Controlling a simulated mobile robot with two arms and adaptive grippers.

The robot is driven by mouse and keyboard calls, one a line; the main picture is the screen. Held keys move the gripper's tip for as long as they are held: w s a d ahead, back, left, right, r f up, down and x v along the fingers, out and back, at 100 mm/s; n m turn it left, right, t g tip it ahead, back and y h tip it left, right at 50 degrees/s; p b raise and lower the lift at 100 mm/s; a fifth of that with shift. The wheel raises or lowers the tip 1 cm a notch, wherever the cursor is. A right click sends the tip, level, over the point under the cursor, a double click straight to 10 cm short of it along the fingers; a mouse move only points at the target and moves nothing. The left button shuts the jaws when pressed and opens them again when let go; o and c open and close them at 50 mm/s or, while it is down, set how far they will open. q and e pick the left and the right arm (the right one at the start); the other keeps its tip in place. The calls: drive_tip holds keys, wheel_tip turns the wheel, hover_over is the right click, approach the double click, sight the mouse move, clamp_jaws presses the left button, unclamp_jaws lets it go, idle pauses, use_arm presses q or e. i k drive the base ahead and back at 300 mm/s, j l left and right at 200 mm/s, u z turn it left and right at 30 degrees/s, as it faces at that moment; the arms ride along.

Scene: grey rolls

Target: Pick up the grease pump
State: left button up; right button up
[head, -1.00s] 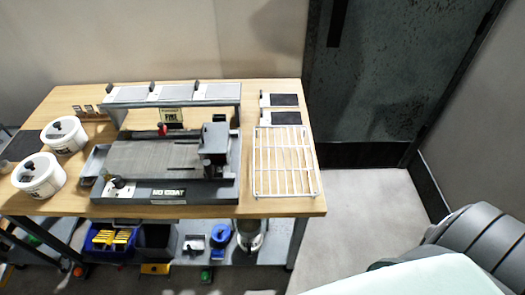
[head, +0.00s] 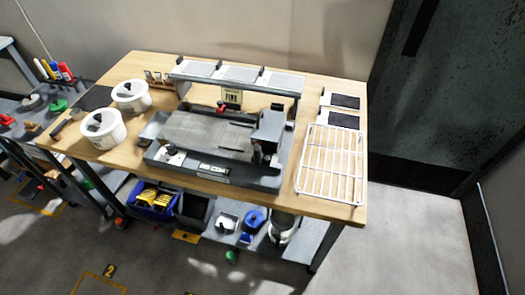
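I cannot tell for certain which thing is the grease pump. A pale, partly shaded canister (head: 283,228) stands on the lower shelf under the table, at its right end, and may be it. The tabletop edge is above it and its details are too small to read. Neither of my grippers is in view.
The wooden workbench (head: 335,206) carries a grey machine (head: 205,135), two white tubs (head: 97,129) and a white wire rack (head: 330,165). Blue and dark bins (head: 152,200) sit on the lower shelf. A tool cart stands at left.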

sight(54, 65)
drive_tip(key=u, duration=1.35)
drive_tip(key=i+j+z, duration=0.15)
drive_tip(key=z, duration=0.45)
drive_tip(key=i+j+z, duration=0.15)
drive_tip(key=j, duration=0.2)
drive_tip(key=i+j+z, duration=0.15)
drive_tip(key=j, duration=0.15)
drive_tip(key=i+j+z, duration=0.15)
drive_tip(key=j, duration=0.25)
drive_tip(key=i+j+z, duration=0.15)
drive_tip(key=j, duration=0.2)
drive_tip(key=j+z, duration=0.15)
drive_tip(key=j, duration=0.2)
